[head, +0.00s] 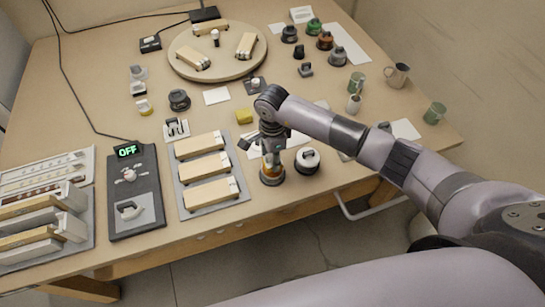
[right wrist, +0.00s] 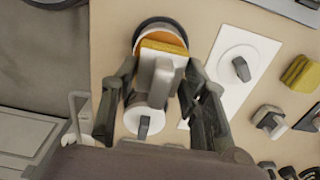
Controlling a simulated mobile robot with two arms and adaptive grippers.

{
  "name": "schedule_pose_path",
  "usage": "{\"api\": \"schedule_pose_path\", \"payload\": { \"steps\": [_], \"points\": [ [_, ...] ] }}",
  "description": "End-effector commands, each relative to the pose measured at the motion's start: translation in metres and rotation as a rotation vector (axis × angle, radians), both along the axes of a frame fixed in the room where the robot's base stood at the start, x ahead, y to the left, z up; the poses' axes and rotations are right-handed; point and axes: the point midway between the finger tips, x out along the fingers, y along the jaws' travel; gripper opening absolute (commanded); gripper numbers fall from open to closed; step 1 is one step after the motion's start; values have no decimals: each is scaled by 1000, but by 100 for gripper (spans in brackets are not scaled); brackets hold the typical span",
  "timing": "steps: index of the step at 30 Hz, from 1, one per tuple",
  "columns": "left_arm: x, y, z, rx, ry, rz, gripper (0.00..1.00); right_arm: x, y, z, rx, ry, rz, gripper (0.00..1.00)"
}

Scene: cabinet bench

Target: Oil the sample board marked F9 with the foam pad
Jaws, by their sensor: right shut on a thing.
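My right gripper (right wrist: 160,95) is shut on the pale grey handle of a foam pad (right wrist: 165,47). The yellow pad is at an open jar (right wrist: 160,23) with orange contents and a dark rim. I cannot tell whether it touches the contents. In the head view the right gripper (head: 270,147) is directly above this jar (head: 272,176), near the table's front edge. Three wooden boards (head: 200,145) lie on a grey tray (head: 180,190) left of it. Their end tags are too small to read, so I cannot pick out F9. My left gripper is out of view.
A white-topped jar (head: 307,160) stands right of the open jar. A yellow sponge (head: 244,117) lies behind. A dark panel reading OFF (head: 128,151) and racked samples (head: 45,200) are at left. A round stand (head: 180,65) with more boards, mugs (head: 397,75) and jars stand farther back.

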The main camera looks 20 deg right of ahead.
Motion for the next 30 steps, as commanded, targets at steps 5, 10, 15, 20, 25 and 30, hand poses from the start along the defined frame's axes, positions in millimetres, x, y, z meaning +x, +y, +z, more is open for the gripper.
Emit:
{"api": "schedule_pose_path", "payload": {
  "steps": [5, 10, 15, 20, 25, 30],
  "points": [
    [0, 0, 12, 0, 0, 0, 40, 1, 0, 18, -1, -2, 1, 19],
    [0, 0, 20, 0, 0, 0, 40, 1, 0, 32, 0, -2, 1, 19],
    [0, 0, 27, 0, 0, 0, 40, 1, 0, 45, 0, -2, 1, 19],
    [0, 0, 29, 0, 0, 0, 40, 0, 0, 48, -1, -1, 1, 19],
    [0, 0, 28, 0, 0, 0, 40, 0, 0, 47, 0, -1, 1, 19],
    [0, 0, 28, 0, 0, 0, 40, 0, 0, 47, 0, -1, 1, 19]
  ]
}}
